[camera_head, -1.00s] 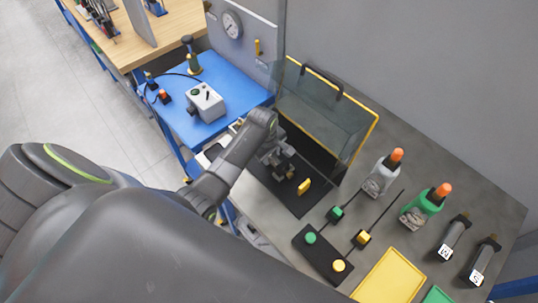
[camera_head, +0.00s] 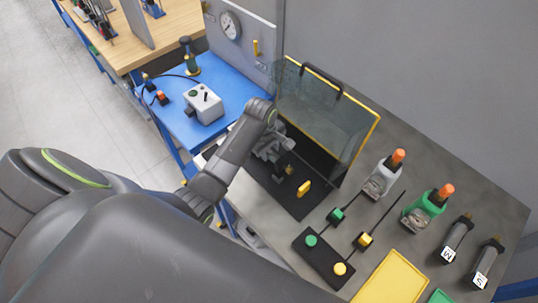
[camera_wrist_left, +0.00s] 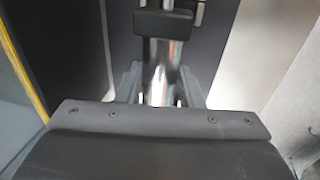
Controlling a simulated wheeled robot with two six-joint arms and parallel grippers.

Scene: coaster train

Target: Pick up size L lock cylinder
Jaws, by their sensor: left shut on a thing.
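My left gripper (camera_head: 280,163) is over the black mat in front of the tilted clear shield. In the left wrist view its fingers (camera_wrist_left: 160,88) are shut on a shiny metal cylinder (camera_wrist_left: 162,62) with a dark block at its far end. No size label shows on it, so I cannot read whether it is L. In the head view the gripper mostly hides it. Two dark cylinders labelled M (camera_head: 455,240) and S (camera_head: 485,263) lie at the right of the bench. My right gripper is not in view.
The yellow-framed clear shield (camera_head: 330,108) stands right behind the gripper. A yellow piece (camera_head: 304,188) is on the mat beside it. The blue table (camera_head: 180,125) is at left.

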